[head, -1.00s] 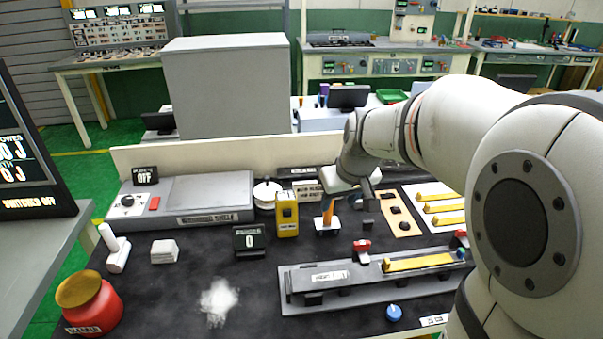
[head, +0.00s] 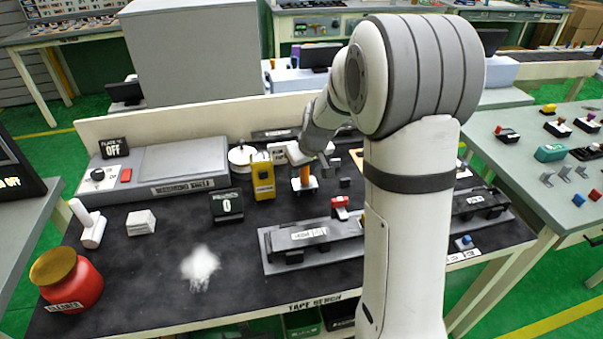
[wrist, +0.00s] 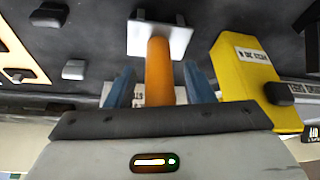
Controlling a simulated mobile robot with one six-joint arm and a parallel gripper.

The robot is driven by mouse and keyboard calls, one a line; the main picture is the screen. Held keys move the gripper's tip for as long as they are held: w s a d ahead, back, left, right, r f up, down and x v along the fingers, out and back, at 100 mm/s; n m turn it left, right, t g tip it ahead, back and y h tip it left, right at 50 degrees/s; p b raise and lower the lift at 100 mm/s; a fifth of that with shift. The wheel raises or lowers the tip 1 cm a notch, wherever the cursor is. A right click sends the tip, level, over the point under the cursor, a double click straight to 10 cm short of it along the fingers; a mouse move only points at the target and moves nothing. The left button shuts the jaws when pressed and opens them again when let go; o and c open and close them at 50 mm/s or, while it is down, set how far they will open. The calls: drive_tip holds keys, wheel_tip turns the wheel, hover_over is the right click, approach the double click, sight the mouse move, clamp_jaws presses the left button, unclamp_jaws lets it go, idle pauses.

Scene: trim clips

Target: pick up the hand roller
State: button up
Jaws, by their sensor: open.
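The hand roller, as I take it, has an orange handle (head: 304,172) standing upright on a white base (head: 302,185) in the middle of the black bench top. In the wrist view the orange handle (wrist: 160,62) runs between my two blue fingers, and the white base (wrist: 160,38) lies beyond their tips. My gripper (wrist: 160,75) is open, with one finger on each side of the handle and a visible gap on both sides. In the head view my gripper (head: 312,158) is at the handle's top and partly hides it.
A yellow device (head: 262,178) stands close to the left of the handle, and also close in the wrist view (wrist: 240,62). A black counter display (head: 227,205) stands farther left.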

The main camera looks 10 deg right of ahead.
clamp_jaws()
idle(0.6)
